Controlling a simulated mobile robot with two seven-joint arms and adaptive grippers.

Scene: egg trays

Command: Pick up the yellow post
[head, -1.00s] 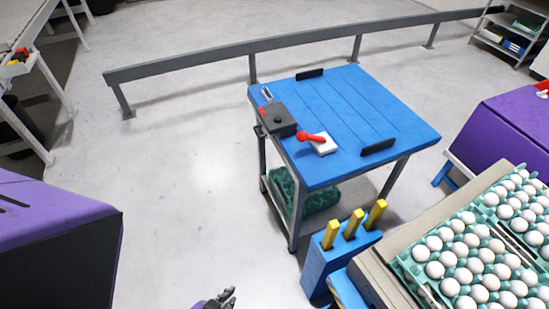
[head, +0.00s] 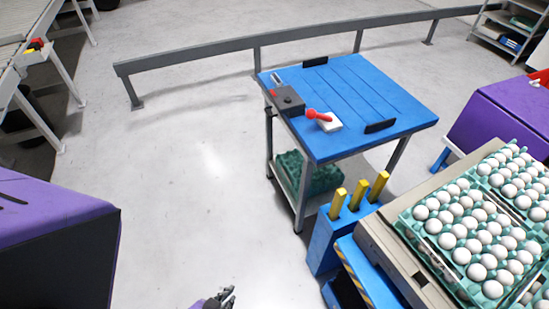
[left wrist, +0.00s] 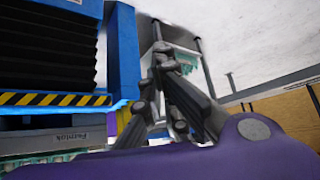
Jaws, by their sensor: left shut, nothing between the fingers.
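Several yellow posts stand upright in a blue holder (head: 322,241) right of centre in the head view: a left post (head: 338,203), a middle post (head: 358,194) and a right post (head: 378,186). My left gripper (head: 226,294) shows at the bottom edge of the head view, well left of the posts and apart from them. In the left wrist view its fingers (left wrist: 160,62) are together, with nothing between them. No yellow post is clear in the left wrist view. My right gripper is not in view.
A blue-topped cart (head: 360,95) with a red-handled lever (head: 318,115) stands behind the holder. Green egg trays (head: 431,245) full of white eggs are at the right. A purple machine (head: 50,215) is at the left. The floor between is clear.

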